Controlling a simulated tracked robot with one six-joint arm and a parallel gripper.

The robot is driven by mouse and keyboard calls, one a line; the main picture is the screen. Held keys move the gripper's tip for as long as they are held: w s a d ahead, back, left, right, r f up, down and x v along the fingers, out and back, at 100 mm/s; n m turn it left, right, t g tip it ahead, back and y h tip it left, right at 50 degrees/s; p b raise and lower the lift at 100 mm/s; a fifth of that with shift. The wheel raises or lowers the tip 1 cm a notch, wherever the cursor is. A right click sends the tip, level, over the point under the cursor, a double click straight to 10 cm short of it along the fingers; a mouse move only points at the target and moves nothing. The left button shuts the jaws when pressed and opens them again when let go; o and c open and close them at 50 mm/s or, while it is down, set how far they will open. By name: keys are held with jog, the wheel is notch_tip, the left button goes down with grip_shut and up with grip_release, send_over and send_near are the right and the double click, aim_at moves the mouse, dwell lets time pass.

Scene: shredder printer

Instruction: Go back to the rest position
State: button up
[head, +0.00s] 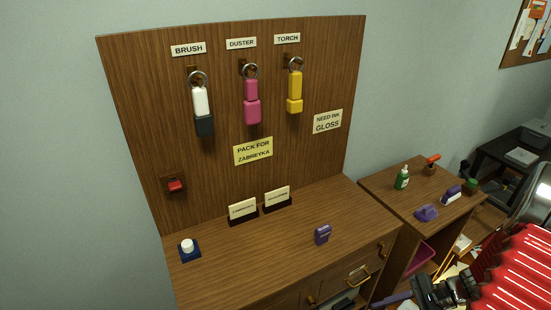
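My gripper (428,292) is dark and sits at the lower right edge of the head view, beyond the front of the wooden cabinet (285,250). My red ribbed arm is bent behind it at the right. A thin purple bar (392,301) shows just left of the gripper; I cannot tell whether it is held or lies behind. The fingers are too small and dark to tell open from shut.
Brush (201,108), duster (251,100) and torch (295,92) hang on the wooden backboard. A purple block (322,234) and a white-knobbed blue base (188,247) stand on the cabinet. A side table (385,188) holds a green bottle (402,178) and several small items.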

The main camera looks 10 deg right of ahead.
jog(key=s+a+r+n+t+h, duration=0.1)
jog(key=a+r+n+h, duration=0.2)
jog(key=a+r+n, duration=0.3)
jog(key=a+r+n+t+h, duration=0.1)
jog(key=a+r+n+h, duration=0.2)
jog(key=r, duration=1.1)
jog(key=s+a+r+n+t+h, duration=0.1)
jog(key=a+r+n+h, duration=0.2)
jog(key=a+r+n, duration=0.6)
jog(key=shift+s+a+r+h, duration=0.35)
jog(key=shift+a+r, duration=0.2)
jog(key=shift+a, duration=0.5)
dwell(0.5)
